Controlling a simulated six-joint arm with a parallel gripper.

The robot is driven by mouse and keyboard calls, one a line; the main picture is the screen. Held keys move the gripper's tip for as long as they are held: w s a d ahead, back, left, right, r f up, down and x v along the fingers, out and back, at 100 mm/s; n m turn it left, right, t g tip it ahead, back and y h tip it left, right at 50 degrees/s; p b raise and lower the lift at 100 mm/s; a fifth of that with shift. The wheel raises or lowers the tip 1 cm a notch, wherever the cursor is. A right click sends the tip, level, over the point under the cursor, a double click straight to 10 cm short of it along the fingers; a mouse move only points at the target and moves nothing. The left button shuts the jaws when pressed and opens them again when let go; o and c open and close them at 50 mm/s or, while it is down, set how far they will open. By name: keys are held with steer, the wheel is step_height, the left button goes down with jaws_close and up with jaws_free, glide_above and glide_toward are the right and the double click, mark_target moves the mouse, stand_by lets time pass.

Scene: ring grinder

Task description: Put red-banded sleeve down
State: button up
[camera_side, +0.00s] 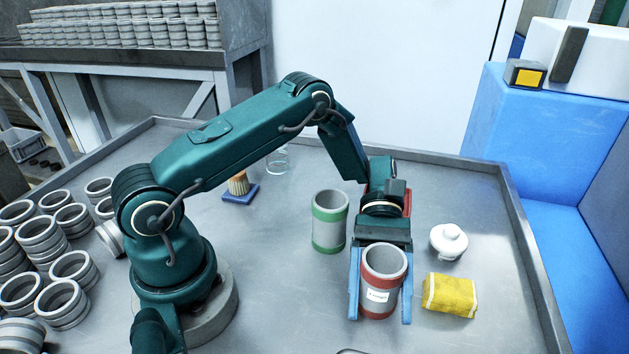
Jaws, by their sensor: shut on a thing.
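The red-banded sleeve (379,291) is a grey open-topped cylinder with red bands and a small white label. It is upright near the front right of the grey table. My gripper (381,300) points down over it, with one blue finger on each side, shut on the sleeve. The sleeve's lower end is near the table surface; I cannot tell whether it touches. A green-banded sleeve (329,222) stands upright behind and to the left of my gripper, apart from it.
Several grey rings (62,302) pile up at the left. A brush on a blue base (240,192) and a glass jar (277,160) stand farther back. The table has a raised rim (522,235).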

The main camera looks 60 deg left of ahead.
steer(key=o, duration=1.3)
